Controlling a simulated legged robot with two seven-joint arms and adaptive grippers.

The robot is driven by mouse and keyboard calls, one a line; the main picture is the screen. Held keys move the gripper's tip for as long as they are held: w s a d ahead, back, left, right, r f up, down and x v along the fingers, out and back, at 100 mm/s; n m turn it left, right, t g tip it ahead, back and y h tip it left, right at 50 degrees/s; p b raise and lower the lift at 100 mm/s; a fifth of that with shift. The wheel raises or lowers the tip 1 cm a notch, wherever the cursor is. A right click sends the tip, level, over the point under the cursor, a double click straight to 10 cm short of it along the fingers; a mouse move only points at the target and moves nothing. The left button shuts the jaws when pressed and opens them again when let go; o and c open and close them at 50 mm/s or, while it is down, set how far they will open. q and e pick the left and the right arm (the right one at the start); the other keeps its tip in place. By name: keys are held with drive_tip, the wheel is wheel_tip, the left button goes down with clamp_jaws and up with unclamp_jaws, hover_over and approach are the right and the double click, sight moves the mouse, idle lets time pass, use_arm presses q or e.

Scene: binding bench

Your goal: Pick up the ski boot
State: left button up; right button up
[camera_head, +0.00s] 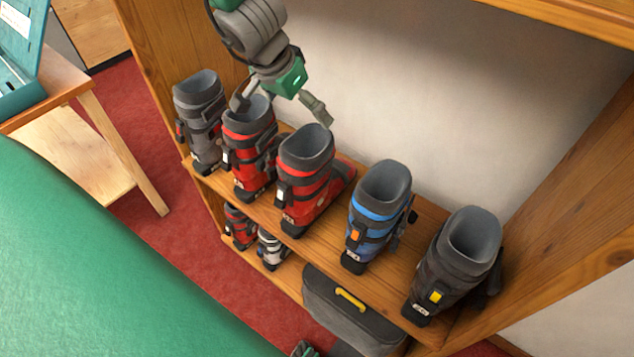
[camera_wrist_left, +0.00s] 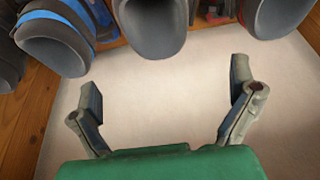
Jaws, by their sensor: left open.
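Several ski boots stand upright in a row on the wooden shelf (camera_head: 330,246): a grey boot (camera_head: 203,125), a red boot (camera_head: 243,170), a larger red boot (camera_head: 311,195), a blue boot (camera_head: 366,233) and a dark boot (camera_head: 451,266) with a yellow buckle. My left gripper (camera_head: 281,103) is open and empty, at the cuffs of the two red boots on their wall side. In the left wrist view its fingers (camera_wrist_left: 166,92) are spread over bare wall, with boot cuffs above them and the blue boot (camera_wrist_left: 55,38) at upper left. Which boot is meant cannot be told.
A lower shelf holds smaller boots (camera_head: 270,248) and a grey case (camera_head: 350,312) with a yellow handle. Wooden side panels (camera_head: 580,190) bound the shelf. A green surface (camera_head: 90,270) fills the lower left. A green-grey piece, perhaps my right gripper (camera_head: 304,349), shows at the bottom edge.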

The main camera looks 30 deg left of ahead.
use_arm(q)
drive_tip(key=b, duration=0.2)
approach(320, 142)
drive_tip(key=a+f, duration=0.1)
drive_tip(key=b+x, duration=0.1)
drive_tip(key=x, duration=0.1)
drive_tip(key=d+b+x, duration=0.1)
drive_tip(key=b+x, duration=0.1)
drive_tip(key=x, duration=0.1)
drive_tip(key=shift+w+d+f, duration=0.1)
drive_tip(key=shift+d+f, duration=0.05)
drive_tip(key=shift+f, duration=0.05)
drive_tip(key=shift+w+f, duration=0.15)
drive_tip(key=shift+f, duration=0.1)
drive_tip(key=shift+a, duration=0.45)
drive_tip(key=shift+d, duration=0.15)
drive_tip(key=c, duration=1.3)
drive_tip(key=shift+w+d+r, duration=0.1)
drive_tip(key=shift+d, duration=0.05)
drive_tip(key=shift+c, duration=0.5)
drive_tip(key=shift+r, duration=0.1)
